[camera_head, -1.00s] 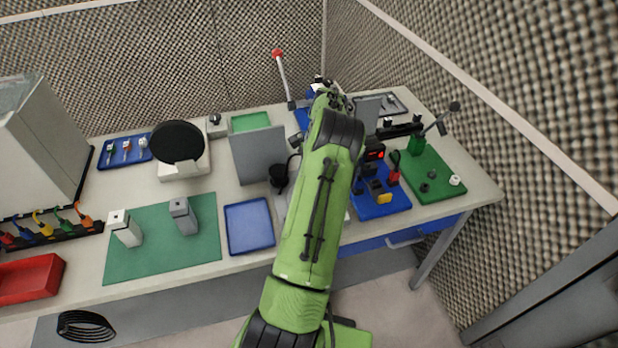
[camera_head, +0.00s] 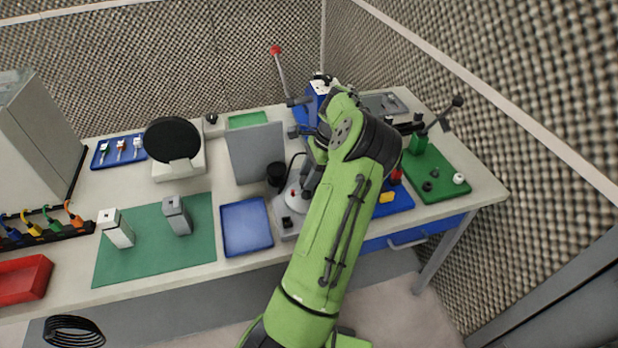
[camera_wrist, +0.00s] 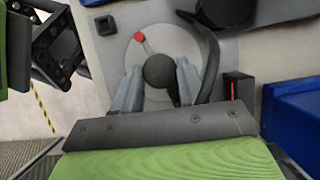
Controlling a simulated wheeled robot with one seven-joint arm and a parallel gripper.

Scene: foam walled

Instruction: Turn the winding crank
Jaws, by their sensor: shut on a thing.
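The winding crank's round, light grey plate (camera_wrist: 176,45) shows in the wrist view, with a small red-tipped pointer (camera_wrist: 139,37) on it. A dark round knob (camera_wrist: 160,71) stands over the plate. My gripper (camera_wrist: 158,78) has one finger on each side of the knob and is shut on it. In the head view, part of the crank's grey base (camera_head: 287,214) shows to the left of my green arm, which hides much of the rest. How the knob joins the crank underneath is hidden.
A black cylinder (camera_head: 276,173) and an upright grey panel (camera_head: 257,152) stand left of the crank. A blue tray (camera_head: 246,227) lies in front. A box with a red display (camera_wrist: 236,84) stands close to my gripper in the wrist view. The right side holds a green board (camera_head: 440,178).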

